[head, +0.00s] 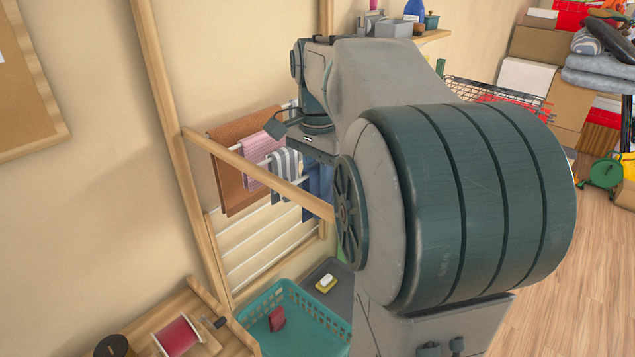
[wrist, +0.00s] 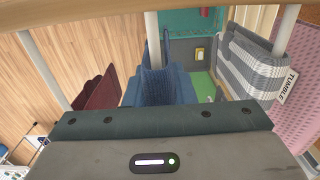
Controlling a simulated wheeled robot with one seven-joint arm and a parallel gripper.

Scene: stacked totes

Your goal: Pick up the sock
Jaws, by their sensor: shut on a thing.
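A dark blue ribbed cloth, which looks like the sock (wrist: 165,86), hangs at a pale rod of the drying rack (wrist: 153,52) in the middle of the wrist view. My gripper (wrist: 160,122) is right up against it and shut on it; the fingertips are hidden. In the head view the hand is beside the hanging laundry, largely behind my arm. Blue cloth (head: 318,190) shows there at the right end of the laundry, partly covered by my arm.
A grey striped cloth (head: 286,172), a pink cloth (head: 257,165) and a brown towel (head: 228,190) hang close by. A maroon cloth (wrist: 100,88) hangs left of the blue one. A wooden bar (head: 255,172) crosses in front. A teal basket (head: 255,310) stands below.

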